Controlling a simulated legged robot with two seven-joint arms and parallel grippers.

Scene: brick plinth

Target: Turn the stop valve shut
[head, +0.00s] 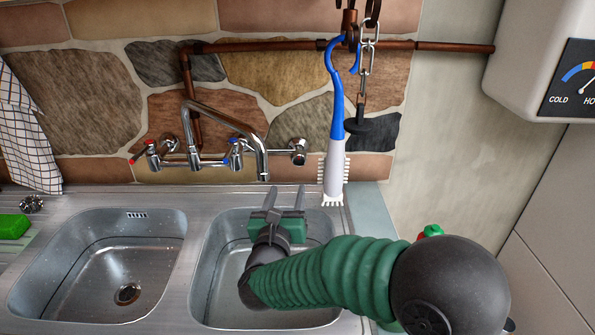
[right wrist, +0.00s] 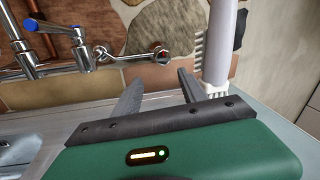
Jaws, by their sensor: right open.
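A copper fitting (head: 349,22) rises from the copper pipe at the top edge of the head view, with a dark part beside it cut off by the frame. It may be the stop valve; I cannot tell its setting. A blue and white brush (head: 336,120) and a chain (head: 366,60) with a dark plug (head: 358,128) hang in front of the pipe there. My right gripper (head: 285,198) is over the right basin, below and left of the fitting, open and empty. In the right wrist view its fingers (right wrist: 160,80) point at the wall beside the brush (right wrist: 216,50). My left gripper is out of view.
A chrome mixer tap (head: 215,150) with red and blue handles juts out left of the brush. The copper pipe (head: 270,46) runs along the stone wall to a white heater (head: 530,60). Two basins lie below; the left basin (head: 90,260) is empty.

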